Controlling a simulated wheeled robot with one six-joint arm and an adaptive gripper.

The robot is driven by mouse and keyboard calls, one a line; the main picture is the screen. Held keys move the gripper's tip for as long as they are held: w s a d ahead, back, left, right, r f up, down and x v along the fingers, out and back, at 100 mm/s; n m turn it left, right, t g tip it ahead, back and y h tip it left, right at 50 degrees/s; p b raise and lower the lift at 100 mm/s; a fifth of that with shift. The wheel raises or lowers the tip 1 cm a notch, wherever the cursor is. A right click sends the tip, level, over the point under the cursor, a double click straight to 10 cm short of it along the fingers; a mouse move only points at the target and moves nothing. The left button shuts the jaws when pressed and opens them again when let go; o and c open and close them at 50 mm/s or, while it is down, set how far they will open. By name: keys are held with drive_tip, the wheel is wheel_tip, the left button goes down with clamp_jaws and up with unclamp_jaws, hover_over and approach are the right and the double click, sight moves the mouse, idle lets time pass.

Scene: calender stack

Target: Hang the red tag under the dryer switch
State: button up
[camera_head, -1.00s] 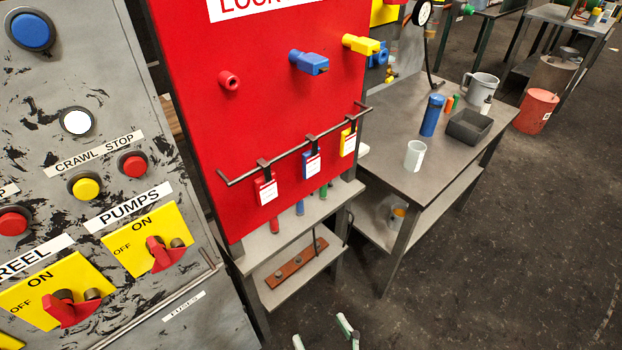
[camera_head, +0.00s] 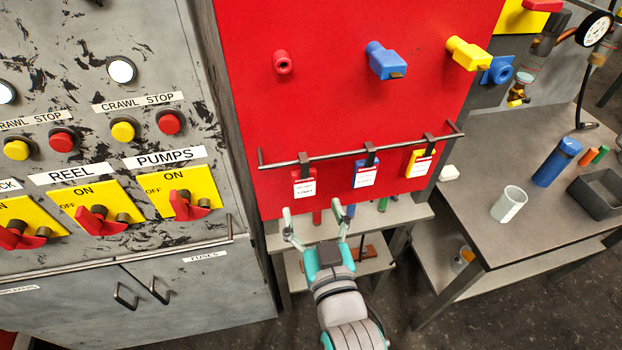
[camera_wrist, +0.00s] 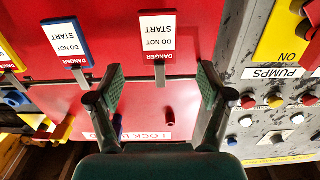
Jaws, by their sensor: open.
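The red tag (camera_head: 304,188) with its white label hangs by a black hook at the left end of a rail (camera_head: 330,155) on the red board. My gripper (camera_head: 312,213) is open and empty, just below and in front of it. In the wrist view, upside down, the red tag (camera_wrist: 157,40) appears between and beyond the two open fingers (camera_wrist: 161,76); they do not touch it visibly. The grey panel at left has yellow switches with red handles, labelled REEL (camera_head: 90,212) and PUMPS (camera_head: 182,195). No label reading dryer shows.
A blue tag (camera_head: 367,172) and a yellow tag (camera_head: 420,163) hang further right on the rail. A bar (camera_head: 120,258) runs under the switches. A shelf (camera_head: 410,215) stands below the board. A table (camera_head: 470,210) with a mug (camera_head: 509,204) is at right.

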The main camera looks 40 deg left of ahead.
sight(305, 181)
drive_tip(key=shift+x, duration=3.9)
drive_tip(key=shift+w+d+f, duration=0.1)
drive_tip(key=c, duration=1.3)
drive_tip(key=shift+o, duration=0.2)
drive_tip(key=shift+r, duration=0.45)
